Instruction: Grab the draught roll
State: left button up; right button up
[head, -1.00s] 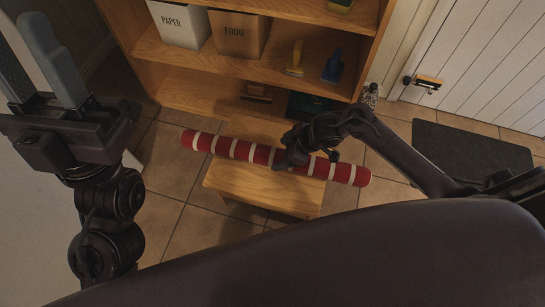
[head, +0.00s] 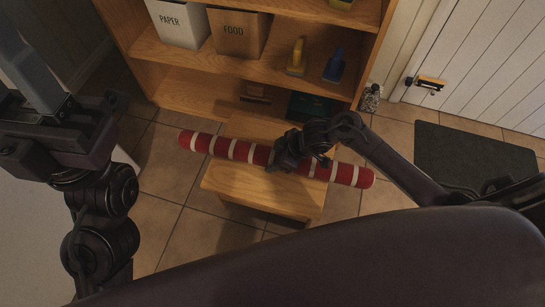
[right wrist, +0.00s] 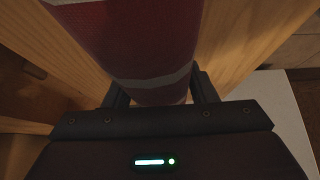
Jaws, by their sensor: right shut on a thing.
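The draught roll (head: 235,150) is a long red roll with white bands. It lies crosswise over a low wooden stool (head: 240,185), with both ends past the stool's sides. I cannot tell whether it touches the stool top. My right gripper (head: 287,155) is shut around the roll right of its middle and hides that part. In the right wrist view the roll (right wrist: 150,45) passes between the two fingers (right wrist: 160,95). My left gripper (head: 22,85) is at the far left, away from the roll, fingers apart and empty, partly cut off by the picture edge.
A wooden shelf (head: 185,95) stands behind the stool with a PAPER bin (head: 178,22), a FOOD bin (head: 238,32), a yellow brush (head: 297,58) and a blue brush (head: 334,66). A dark mat (head: 470,160) lies at right before a white door (head: 480,60). Tiled floor is clear around the stool.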

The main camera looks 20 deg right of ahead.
jog(key=c, duration=0.4)
jog(key=shift+r, duration=0.1)
